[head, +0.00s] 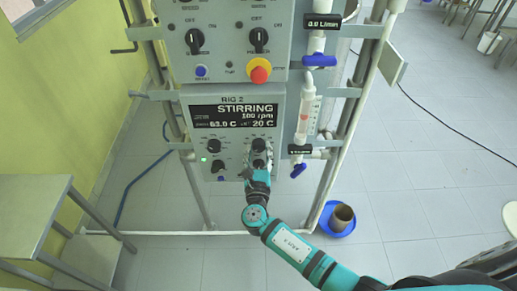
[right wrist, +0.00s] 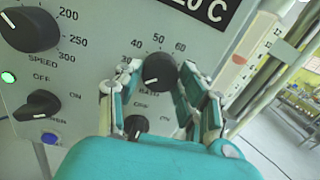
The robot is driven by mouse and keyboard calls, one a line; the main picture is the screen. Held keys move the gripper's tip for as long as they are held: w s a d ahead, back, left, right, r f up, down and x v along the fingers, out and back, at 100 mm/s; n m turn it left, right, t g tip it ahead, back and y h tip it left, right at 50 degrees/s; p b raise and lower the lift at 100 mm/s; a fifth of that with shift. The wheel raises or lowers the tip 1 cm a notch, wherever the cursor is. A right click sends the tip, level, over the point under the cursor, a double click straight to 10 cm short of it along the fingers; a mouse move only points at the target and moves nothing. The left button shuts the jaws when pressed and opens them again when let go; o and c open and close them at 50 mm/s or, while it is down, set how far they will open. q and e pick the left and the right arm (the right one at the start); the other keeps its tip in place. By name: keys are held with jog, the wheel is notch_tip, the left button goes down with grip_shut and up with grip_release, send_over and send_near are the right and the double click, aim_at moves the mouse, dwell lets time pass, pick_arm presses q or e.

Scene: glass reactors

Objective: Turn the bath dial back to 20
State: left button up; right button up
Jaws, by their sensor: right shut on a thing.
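The bath dial (right wrist: 160,70) is a round black knob on the grey RIG 2 panel, with 30, 40, 50 and 60 printed around its upper side. Its white pointer mark appears to face the lower left, below the 30. My right gripper (head: 258,166) is shut on this dial, one finger on each side in the right wrist view (right wrist: 162,88). The 20 mark is not visible. The display (head: 234,116) reads STIRRING, about 180 rpm, 63.0 C and a second value of 20 C. My left gripper is not in view.
The speed dial (right wrist: 30,30) and the power switch (right wrist: 38,105) sit left of the bath dial. Another black knob (right wrist: 136,126) is just below it. A flow tube (head: 306,110) with blue valves stands right of the panel. A blue basin (head: 337,222) is on the floor.

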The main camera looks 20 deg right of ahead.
jog(key=shift+n, duration=0.6)
jog(key=o, duration=1.1)
jog(key=shift+o, duration=0.2)
jog(key=v, duration=1.2)
jog(key=shift+d+f, duration=0.1)
